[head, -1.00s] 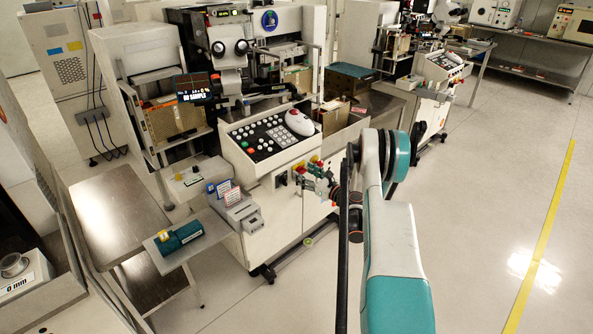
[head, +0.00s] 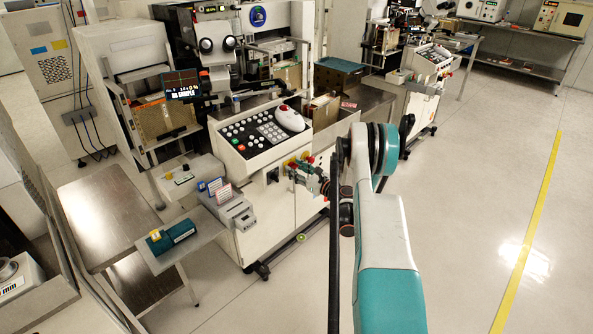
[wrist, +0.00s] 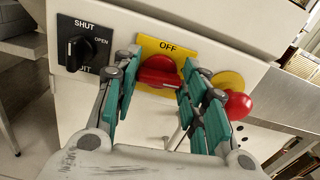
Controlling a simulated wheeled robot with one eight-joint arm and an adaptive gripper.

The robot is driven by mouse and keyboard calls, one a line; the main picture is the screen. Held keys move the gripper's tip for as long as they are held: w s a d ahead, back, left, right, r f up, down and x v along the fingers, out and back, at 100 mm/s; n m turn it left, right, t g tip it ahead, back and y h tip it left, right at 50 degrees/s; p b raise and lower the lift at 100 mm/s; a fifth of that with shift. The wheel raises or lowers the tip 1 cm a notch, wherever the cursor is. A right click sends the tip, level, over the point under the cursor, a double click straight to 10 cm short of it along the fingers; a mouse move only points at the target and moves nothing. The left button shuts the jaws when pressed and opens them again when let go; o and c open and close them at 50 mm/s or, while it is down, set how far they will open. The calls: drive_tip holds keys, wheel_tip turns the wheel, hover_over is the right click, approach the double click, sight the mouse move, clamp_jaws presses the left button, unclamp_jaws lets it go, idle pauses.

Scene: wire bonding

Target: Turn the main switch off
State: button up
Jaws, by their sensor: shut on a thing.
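The main switch is a red handle (wrist: 160,72) on a yellow plate marked OFF (wrist: 168,47), centred in the wrist view. The handle lies roughly crosswise below the OFF label. My gripper (wrist: 160,75) is shut on the handle, with one teal-padded finger at each end of it. In the head view my gripper (head: 307,175) is at the front panel of the white machine (head: 262,222), and its fingers partly hide the switch there.
A black SHUT/OPEN rotary knob (wrist: 77,50) sits left of the switch. A red mushroom button (wrist: 237,105) on a yellow disc is close to my right finger. Open floor lies right.

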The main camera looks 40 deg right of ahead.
drive_tip(key=shift+a+f+n, duration=0.15)
drive_tip(key=shift+n, duration=4.05)
drive_tip(key=shift+a+f+n, duration=0.1)
drive_tip(key=shift+n, duration=4.1)
drive_tip(key=o, duration=1.1)
drive_tip(key=shift+c, duration=0.2)
drive_tip(key=s, duration=0.7)
drive_tip(key=shift+s+d, duration=0.3)
